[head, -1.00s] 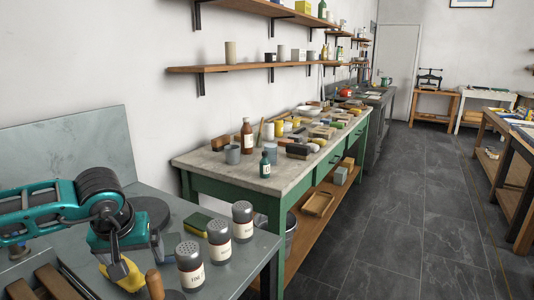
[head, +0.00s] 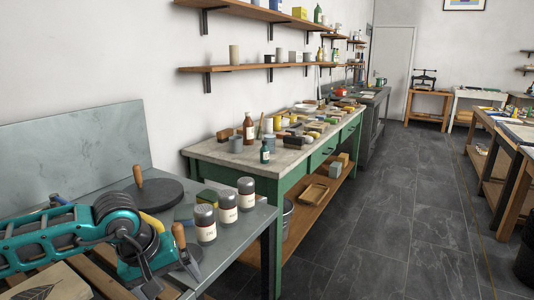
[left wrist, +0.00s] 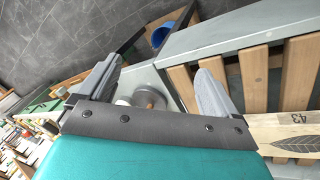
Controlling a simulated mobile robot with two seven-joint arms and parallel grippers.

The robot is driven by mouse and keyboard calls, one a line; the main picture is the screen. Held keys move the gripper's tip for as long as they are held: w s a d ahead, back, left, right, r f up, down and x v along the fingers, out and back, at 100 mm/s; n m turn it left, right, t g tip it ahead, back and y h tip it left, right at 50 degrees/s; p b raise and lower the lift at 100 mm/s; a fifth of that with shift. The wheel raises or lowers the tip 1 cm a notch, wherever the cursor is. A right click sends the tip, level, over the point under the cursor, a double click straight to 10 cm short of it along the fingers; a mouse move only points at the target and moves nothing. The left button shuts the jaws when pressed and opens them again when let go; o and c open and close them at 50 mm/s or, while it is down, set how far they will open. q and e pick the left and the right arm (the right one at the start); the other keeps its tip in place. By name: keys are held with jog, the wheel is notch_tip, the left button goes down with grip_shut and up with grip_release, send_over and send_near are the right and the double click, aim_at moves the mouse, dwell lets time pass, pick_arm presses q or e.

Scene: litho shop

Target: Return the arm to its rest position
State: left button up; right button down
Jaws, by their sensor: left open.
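My left arm comes in from the left in the head view, low over the front of the grey bench (head: 262,212). Its gripper (head: 146,284) is near the bottom edge, and its fingertips are hard to make out there. In the left wrist view the left gripper (left wrist: 160,75) has its two grey fingers wide apart with nothing held between them. My right gripper is not in view.
A yellow thing (head: 152,222) is partly hidden behind my arm. A wooden slatted rack (left wrist: 278,78) and leaf-printed board (head: 48,283) lie in front.

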pick_arm(q)
jog(key=s+d+r+n+g+h, duration=0.1)
jog(key=s+d+r+n+h, duration=0.1)
jog(key=s+d+n+h, duration=0.65)
jog(key=s+d+r+n+g+h, duration=0.15)
jog(key=d+n+h, duration=0.45)
jog(key=d, duration=0.7)
jog(key=w+a+f+n+t+y, duration=0.1)
jog(key=a+f+n+t+y, duration=0.3)
jog(key=n, duration=0.8)
jog(key=w+a+f+n+t+y, duration=0.1)
jog(key=w+a+n+t, duration=0.15)
jog(key=n+t, duration=0.65)
jog(key=w+a+f+n+t+y, duration=0.1)
jog(key=a+f+n+t+y, duration=0.25)
jog(key=n, duration=1.05)
jog(key=s+a+f+n+g+y, duration=0.3)
jog(key=s+a+f+n, duration=0.2)
jog(key=s+f+n, duration=0.1)
jog(key=s+a+f+n+g+y, duration=0.3)
jog(key=s+a+f+n, duration=0.3)
jog(key=f+n, duration=0.3)
jog(key=shift+f, duration=0.5)
jog(key=shift+n, duration=0.25)
